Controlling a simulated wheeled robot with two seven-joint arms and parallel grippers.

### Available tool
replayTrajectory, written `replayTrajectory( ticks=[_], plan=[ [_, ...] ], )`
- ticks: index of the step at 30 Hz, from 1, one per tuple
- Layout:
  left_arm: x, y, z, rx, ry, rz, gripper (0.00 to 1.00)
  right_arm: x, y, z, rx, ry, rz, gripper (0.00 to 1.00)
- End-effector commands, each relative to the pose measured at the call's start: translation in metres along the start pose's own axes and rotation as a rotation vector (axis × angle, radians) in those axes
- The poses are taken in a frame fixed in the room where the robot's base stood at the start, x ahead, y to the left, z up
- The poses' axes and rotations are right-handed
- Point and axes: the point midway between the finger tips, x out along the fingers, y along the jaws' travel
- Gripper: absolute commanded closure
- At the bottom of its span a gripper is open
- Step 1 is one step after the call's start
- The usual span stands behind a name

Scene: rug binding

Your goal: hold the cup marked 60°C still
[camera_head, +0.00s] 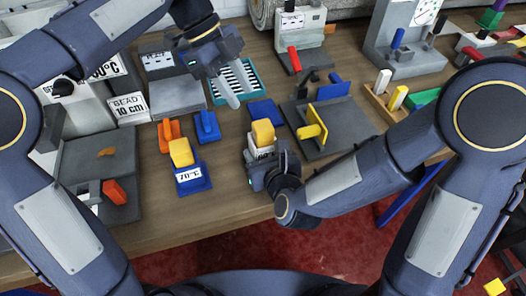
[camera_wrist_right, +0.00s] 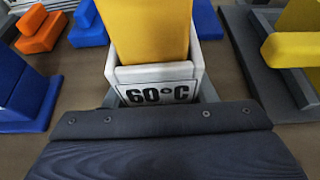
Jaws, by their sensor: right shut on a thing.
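The white cup marked 60°C (camera_head: 262,153) stands upright near the table's front middle, with a yellow block (camera_head: 263,132) rising from its top. In the right wrist view the cup's label (camera_wrist_right: 158,93) faces me and the yellow block (camera_wrist_right: 147,30) fills its opening. My right gripper (camera_head: 266,168) is shut on this cup from the front; its fingertips are mostly hidden. My left gripper (camera_head: 240,92) is above the teal slotted rack at the back, its two pale fingers apart and nothing between them.
A blue holder marked 70°C (camera_head: 188,180) with a yellow top stands left of the cup. Blue (camera_head: 207,127) and orange (camera_head: 168,134) pieces lie behind it. A grey plate with yellow parts (camera_head: 335,138) is close on the right. Bare wood (camera_head: 228,200) shows along the front edge.

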Motion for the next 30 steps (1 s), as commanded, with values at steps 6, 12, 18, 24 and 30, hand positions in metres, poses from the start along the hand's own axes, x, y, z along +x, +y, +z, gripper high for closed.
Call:
replayTrajectory(
  ticks=[6,12,18,24,30],
  plan=[
    [0.0,0.0,-0.002,-0.052,-0.012,0.003,0.4,0.0,0.0,0.0,0.0,0.0,0.0,0.79],
    [0.003,0.0,-0.011,-0.363,-0.081,0.006,0.38,0.0,0.0,0.0,0.0,0.0,0.0,0.79],
    [0.004,-0.001,-0.024,-0.83,-0.183,-0.043,0.38,0.0,0.0,0.0,0.0,0.0,0.0,0.79],
    [0.003,-0.001,-0.037,-1.299,-0.262,-0.155,0.38,0.0,0.0,0.0,0.0,0.0,0.0,0.79],
    [0.001,-0.001,-0.051,-1.757,-0.296,-0.323,0.38,0.0,0.0,0.0,0.0,0.0,0.0,0.79]
  ],
)
